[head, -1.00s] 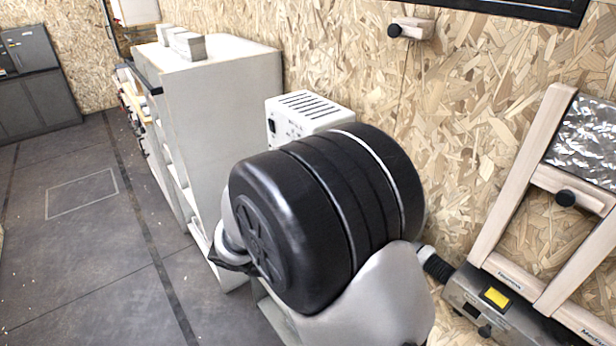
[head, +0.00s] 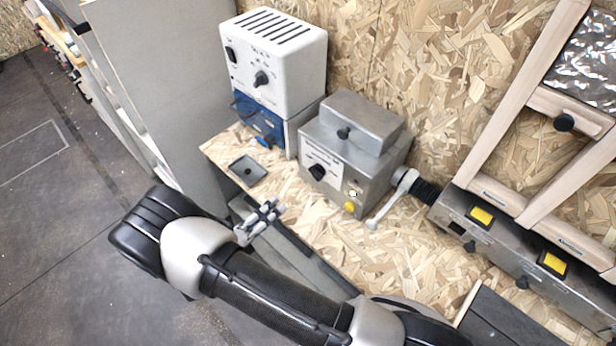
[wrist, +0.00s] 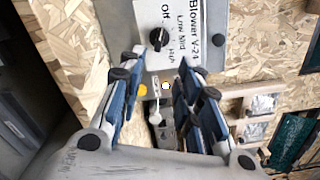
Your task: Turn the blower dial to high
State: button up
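The blower (head: 335,190) is a grey metal box on the wooden bench. Its black dial (head: 318,172) sits on a white label on the front. I cannot surely tell which mark the dial points at. My gripper (head: 262,218) is in front of the bench's front edge, left of and apart from the blower. It is open and empty; in the wrist view its blue-sided fingers (wrist: 166,72) stand apart, with the dial beyond them.
A white vented box (head: 275,60) with its own dial stands on a blue unit (head: 260,120) to the left. A yellow button (head: 349,207) and a crank handle (head: 395,195) are near the dial. A small dark tray (head: 248,170) lies on the bench (head: 310,222).

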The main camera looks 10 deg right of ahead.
aim_at(313, 176)
jog(key=b+x, duration=0.1)
jog(key=x, duration=1.3)
jog(key=shift+w+d+b, duration=0.1)
jog(key=shift+d+b, duration=0.05)
jog(key=shift+b, duration=0.2)
jog(key=shift+c, duration=0.4)
grip_shut()
